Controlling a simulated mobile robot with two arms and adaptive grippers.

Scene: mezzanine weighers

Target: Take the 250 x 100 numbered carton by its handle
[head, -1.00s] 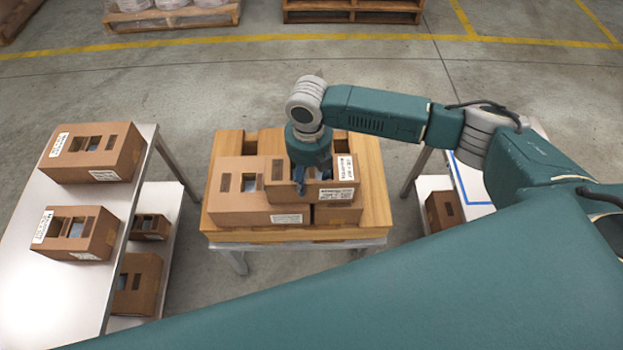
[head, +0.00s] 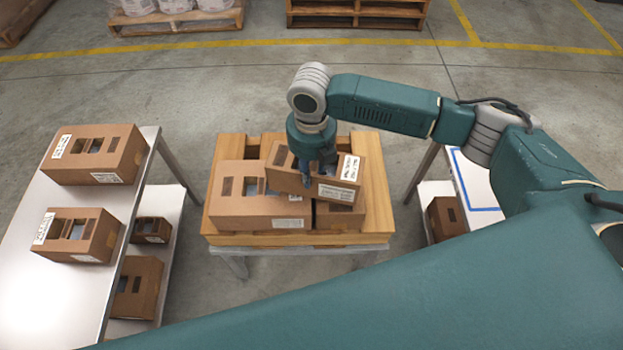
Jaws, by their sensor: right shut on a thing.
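My right gripper (head: 304,182) points down at the wooden-topped middle table and is shut on a brown carton (head: 340,172). This held carton has white printed labels on its right end and is tilted, its left side higher than its right. The label print is too small to read. It is above or against another carton (head: 340,215) on the right and a wider carton (head: 240,208) on the left, which has slots in its top. The gripper hides part of the held carton's top and handle. My left gripper is not in view.
The wooden tray (head: 377,190) sits on the middle table. A white table (head: 50,185) at left bears two cartons, with more cartons on its lower shelf. At right, a table with a blue outline (head: 470,185) has a carton (head: 444,217) below. Pallets (head: 357,12) stand behind.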

